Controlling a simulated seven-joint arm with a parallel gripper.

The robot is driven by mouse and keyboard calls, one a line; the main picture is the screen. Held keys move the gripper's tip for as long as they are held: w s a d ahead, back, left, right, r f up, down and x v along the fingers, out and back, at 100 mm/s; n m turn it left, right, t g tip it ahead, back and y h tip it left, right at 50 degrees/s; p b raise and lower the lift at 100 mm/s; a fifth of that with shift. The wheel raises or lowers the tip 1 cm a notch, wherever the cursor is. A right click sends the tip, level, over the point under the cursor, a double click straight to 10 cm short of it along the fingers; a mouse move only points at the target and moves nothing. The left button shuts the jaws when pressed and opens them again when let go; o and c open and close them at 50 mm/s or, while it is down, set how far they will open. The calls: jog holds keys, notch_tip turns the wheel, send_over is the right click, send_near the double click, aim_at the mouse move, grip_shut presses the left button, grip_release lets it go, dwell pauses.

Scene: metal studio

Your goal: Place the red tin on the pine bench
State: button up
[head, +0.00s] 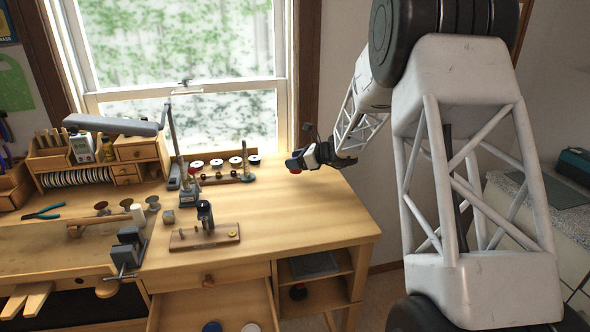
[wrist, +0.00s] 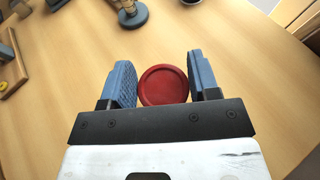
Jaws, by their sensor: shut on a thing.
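The red tin (wrist: 163,85) is round and seen from above in the wrist view, between the two blue fingers of my gripper (wrist: 161,78). The fingers are shut on its sides. In the head view my gripper (head: 297,162) is over the back right part of the pine bench (head: 320,215), and a bit of red shows beneath it. The wrist view shows bare bench wood (wrist: 250,85) around the tin. I cannot tell whether the tin's underside touches the bench.
Spools (head: 217,165) stand in a rack left of my gripper. A small press on a wooden base (head: 205,232) and a vise (head: 127,250) stand farther left. A lamp (head: 115,125) reaches over the bench. A drawer (head: 215,305) is open in front. The bench's right front is clear.

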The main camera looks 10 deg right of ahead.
jog(key=shift+f, duration=1.75)
jog(key=shift+f, duration=0.1)
jog(key=o, duration=0.9)
jog(key=v, duration=1.2)
jog(key=shift+s, duration=0.1)
